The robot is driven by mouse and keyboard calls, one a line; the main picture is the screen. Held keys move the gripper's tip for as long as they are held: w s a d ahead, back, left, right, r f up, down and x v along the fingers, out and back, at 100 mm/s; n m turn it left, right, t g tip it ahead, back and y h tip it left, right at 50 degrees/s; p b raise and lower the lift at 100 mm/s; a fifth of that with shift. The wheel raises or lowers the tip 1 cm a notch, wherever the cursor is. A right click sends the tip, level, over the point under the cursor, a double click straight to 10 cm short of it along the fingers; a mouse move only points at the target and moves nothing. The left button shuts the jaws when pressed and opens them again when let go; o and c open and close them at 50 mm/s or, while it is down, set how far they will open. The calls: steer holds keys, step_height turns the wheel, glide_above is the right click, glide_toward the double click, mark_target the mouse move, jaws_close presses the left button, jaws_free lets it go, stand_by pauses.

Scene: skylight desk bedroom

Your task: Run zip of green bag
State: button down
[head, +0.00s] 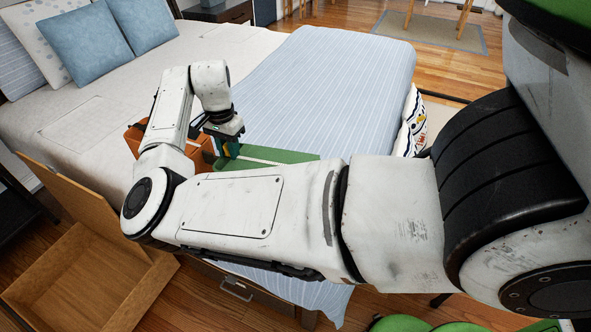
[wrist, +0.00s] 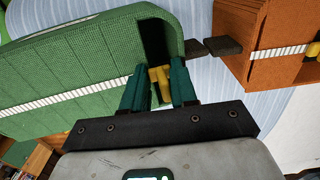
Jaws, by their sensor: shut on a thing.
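The green bag (head: 293,157) lies on the bed, partly hidden behind my arm in the head view. In the wrist view the green bag (wrist: 75,62) fills the upper left, with a white zip line (wrist: 62,100) running along its side. My gripper (wrist: 160,80) is at the bag's right end, its teal fingers shut on a yellow zip pull (wrist: 160,73). A dark area shows on the bag's end just behind the pull. In the head view my gripper (head: 224,158) is beside the bag's left end, its fingertips hard to make out.
An orange bag (wrist: 270,45) with its own yellow pull (wrist: 305,51) stands close to the right in the wrist view; it also shows in the head view (head: 201,152). The striped blue cover (head: 330,85) is clear beyond the bags. An open wooden box (head: 85,275) sits at lower left.

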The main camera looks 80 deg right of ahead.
steer(key=shift+w+d+f, duration=0.1)
steer(key=shift+w+f, duration=0.05)
steer(key=shift+w, duration=0.35)
steer(key=shift+w+d+f, duration=0.1)
steer(key=shift+w+f, duration=0.05)
steer(key=shift+w, duration=0.3)
steer(key=c, duration=1)
jaws_free()
steer(key=shift+r, duration=0.15)
step_height(320, 180, up, 6)
steer(key=p, duration=0.5)
steer(key=shift+p, duration=0.35)
